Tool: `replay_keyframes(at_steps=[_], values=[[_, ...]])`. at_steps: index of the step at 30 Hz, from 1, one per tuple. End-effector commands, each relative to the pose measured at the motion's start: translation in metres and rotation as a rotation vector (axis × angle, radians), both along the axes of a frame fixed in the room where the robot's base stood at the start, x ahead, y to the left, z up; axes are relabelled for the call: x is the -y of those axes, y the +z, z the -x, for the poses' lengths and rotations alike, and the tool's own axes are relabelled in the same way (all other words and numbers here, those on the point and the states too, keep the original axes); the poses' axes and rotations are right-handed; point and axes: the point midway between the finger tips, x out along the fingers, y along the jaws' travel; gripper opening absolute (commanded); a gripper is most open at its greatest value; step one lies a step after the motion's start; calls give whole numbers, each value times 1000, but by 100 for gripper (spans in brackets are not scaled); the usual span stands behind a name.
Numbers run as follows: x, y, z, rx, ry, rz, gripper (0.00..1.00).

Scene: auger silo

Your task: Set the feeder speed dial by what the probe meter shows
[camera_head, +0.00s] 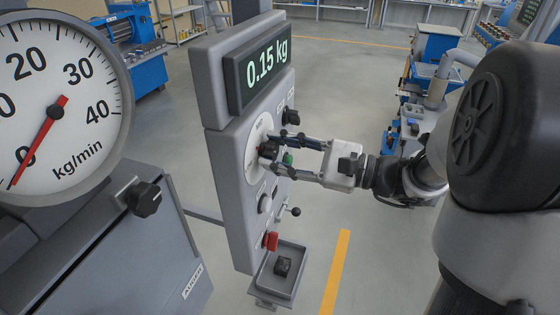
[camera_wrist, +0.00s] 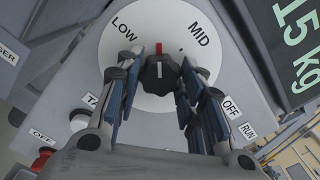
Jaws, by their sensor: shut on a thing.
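The feeder dial is a white round plate (camera_wrist: 185,22) marked LOW and MID, with a black knob (camera_wrist: 160,75) at its middle. A red pointer at the knob's top edge lies between LOW and MID. The dial plate (camera_head: 254,150) also shows on the grey panel in the head view. My gripper (camera_head: 271,160) is shut on the knob, its fingers (camera_wrist: 159,82) on both sides. The digital display (camera_head: 267,67) reads 0.15 kg. A round kg/min gauge (camera_head: 75,45) has its red needle pointing down-left, near 0. I cannot tell which readout is the probe meter.
A tray (camera_head: 262,290) below holds a dark block (camera_head: 283,266). Another black knob (camera_head: 145,198) is on the left box. Open floor lies behind.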

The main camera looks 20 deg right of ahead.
Motion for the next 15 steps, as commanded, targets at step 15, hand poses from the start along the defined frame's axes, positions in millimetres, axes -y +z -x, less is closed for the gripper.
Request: replay_keyframes(at_steps=[15], values=[[0,-3,0,375,0,272,12]])
